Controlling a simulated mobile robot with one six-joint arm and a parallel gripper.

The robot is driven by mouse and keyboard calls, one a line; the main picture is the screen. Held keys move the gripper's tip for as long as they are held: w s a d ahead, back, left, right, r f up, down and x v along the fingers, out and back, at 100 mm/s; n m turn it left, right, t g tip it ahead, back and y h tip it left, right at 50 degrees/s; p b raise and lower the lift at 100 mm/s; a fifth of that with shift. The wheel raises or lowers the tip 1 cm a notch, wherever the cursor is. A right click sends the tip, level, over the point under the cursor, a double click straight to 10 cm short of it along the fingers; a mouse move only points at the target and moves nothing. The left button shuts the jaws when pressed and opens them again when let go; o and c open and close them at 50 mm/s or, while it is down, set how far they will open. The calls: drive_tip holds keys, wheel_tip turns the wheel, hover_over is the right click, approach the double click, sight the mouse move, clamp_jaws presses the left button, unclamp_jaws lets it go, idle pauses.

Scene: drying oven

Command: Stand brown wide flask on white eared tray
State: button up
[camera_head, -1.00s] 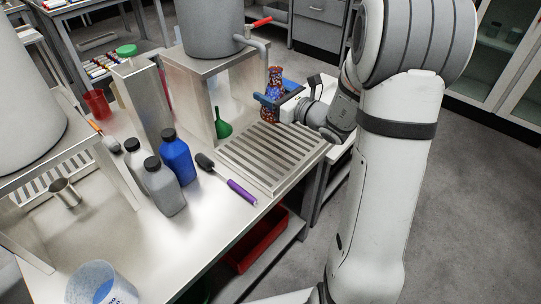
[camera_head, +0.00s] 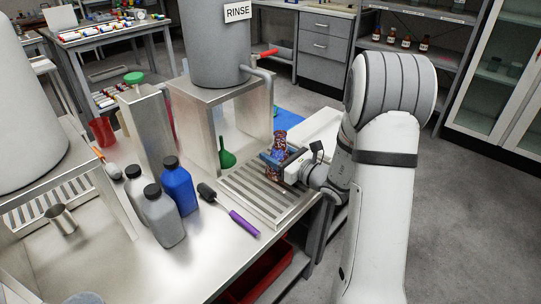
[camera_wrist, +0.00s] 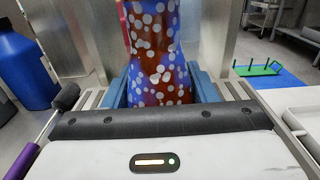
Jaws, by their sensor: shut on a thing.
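My gripper (camera_head: 279,160) is shut on a dotted flask (camera_head: 279,142) with a narrow neck, held upright over the far part of the slotted grate. In the wrist view the flask (camera_wrist: 157,50) is brown-red with white spots and bluish sides, between the blue fingers. Its base is hidden by the gripper, so I cannot tell whether it touches the grate. A white surface (camera_head: 316,127) lies just behind and right of the gripper; it also shows in the wrist view (camera_wrist: 290,98). I cannot make out ears on it.
The slotted grate (camera_head: 247,190) is otherwise clear. A grey RINSE barrel (camera_head: 218,55) on a metal stand, with a red-handled tap (camera_head: 262,54), is close by. A blue mat (camera_wrist: 272,80) holds a green rack (camera_wrist: 258,70).

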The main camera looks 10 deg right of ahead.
drive_tip(key=shift+f, duration=0.15)
drive_tip(key=o, duration=1.3)
drive_tip(key=shift+c, duration=0.2)
